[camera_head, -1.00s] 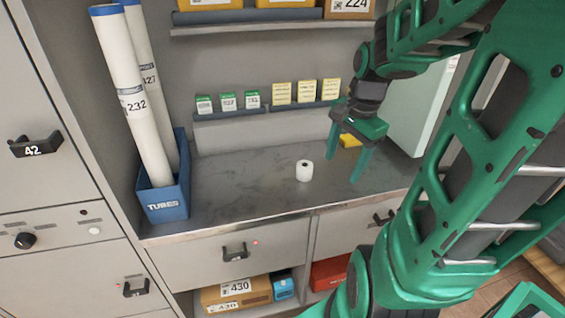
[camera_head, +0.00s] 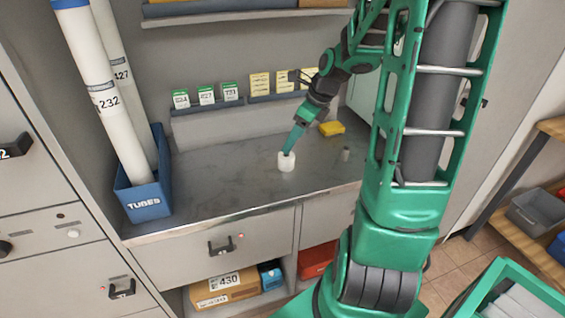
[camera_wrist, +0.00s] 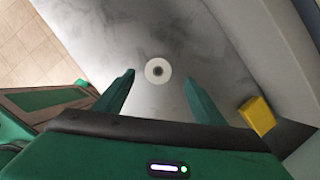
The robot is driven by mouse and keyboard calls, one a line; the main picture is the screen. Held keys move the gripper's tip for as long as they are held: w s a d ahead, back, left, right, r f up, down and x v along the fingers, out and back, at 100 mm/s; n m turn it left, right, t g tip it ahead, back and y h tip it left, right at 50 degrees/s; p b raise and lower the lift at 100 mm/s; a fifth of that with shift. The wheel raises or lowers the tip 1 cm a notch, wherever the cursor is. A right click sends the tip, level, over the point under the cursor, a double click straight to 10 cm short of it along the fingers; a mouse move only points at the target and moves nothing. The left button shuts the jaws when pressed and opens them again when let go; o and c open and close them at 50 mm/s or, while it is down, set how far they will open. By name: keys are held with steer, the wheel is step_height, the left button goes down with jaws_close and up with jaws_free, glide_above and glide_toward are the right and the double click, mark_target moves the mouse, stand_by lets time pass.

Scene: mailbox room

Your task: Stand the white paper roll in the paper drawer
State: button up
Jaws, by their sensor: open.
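The white paper roll (camera_head: 286,162) stands upright on the grey metal counter (camera_head: 222,180). It also shows in the wrist view (camera_wrist: 158,71), end-on with a dark core. My gripper (camera_head: 290,150) is open, its fingers pointing down at the roll. In the wrist view the roll lies between the lines of my two fingers, near the tips; I cannot tell whether they touch it. Under the counter, one shut drawer (camera_head: 190,256) has a dark handle and a red light. A second drawer front (camera_head: 325,217) to its right is partly hidden by my arm. No drawer is visibly labelled as paper.
A blue TUBES bin (camera_head: 148,202) with tall white tubes stands at the counter's left. Cardboard box (camera_head: 222,288) sits below. The counter's middle is clear.

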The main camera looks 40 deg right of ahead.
steer(key=shift+s+x, duration=0.15)
steer(key=shift+x, duration=1.55)
steer(key=shift+s+x, duration=0.15)
steer(key=shift+x, duration=1.55)
steer(key=shift+f, duration=0.1)
steer(key=c, duration=1.3)
steer(key=shift+o, duration=0.2)
step_height(320, 180, up, 5)
steer(key=shift+a+f, duration=0.1)
steer(key=shift+f, duration=0.1)
steer(key=s+a+r, duration=0.6)
steer(key=a, duration=0.3)
steer(key=shift+s+a+r, duration=0.15)
steer(key=shift+a+r, duration=0.1)
